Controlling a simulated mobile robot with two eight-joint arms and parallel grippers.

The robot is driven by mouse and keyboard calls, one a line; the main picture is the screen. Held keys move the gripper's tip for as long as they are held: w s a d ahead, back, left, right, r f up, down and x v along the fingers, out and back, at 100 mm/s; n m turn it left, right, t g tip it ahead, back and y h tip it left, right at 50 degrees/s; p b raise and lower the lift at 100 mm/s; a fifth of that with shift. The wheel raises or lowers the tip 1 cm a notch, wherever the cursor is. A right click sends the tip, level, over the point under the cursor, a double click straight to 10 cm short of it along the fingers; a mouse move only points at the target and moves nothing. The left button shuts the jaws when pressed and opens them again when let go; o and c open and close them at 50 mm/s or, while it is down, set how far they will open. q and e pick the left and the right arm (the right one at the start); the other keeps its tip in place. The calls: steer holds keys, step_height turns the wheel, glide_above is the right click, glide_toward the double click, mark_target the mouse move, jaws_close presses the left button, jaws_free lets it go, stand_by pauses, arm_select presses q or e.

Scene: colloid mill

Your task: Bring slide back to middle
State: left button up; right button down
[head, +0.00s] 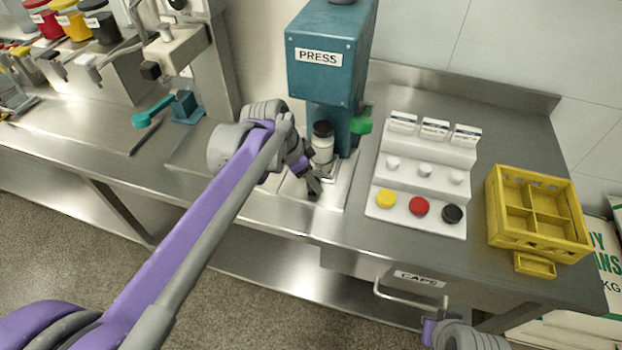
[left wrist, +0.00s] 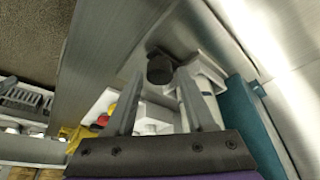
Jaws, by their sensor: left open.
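The teal press (head: 325,72) stands against the back wall. Below its head, a white bottle with a black cap (head: 323,143) stands upright on a pale base plate (head: 336,190). In the left wrist view, a dark round knob (left wrist: 160,68) on the pale plate lies just beyond my fingertips; I take it to be the slide's knob. My left gripper (head: 313,187) is at the front left of the bottle, low over the plate. In the left wrist view its fingers (left wrist: 158,95) are apart, with nothing clearly held. The slide itself is largely hidden by my gripper.
A white stepped holder (head: 420,185) with several caps stands right of the press, then a yellow crate (head: 540,215). A green knob (head: 361,122) sits on the press's right side. A teal lever (head: 155,112) is at left. Part of my right arm shows beside the drawer handle (head: 410,298).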

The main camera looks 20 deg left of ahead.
arm_select(q)
steer(key=shift+f, duration=0.2)
jaws_close()
stand_by(1.4)
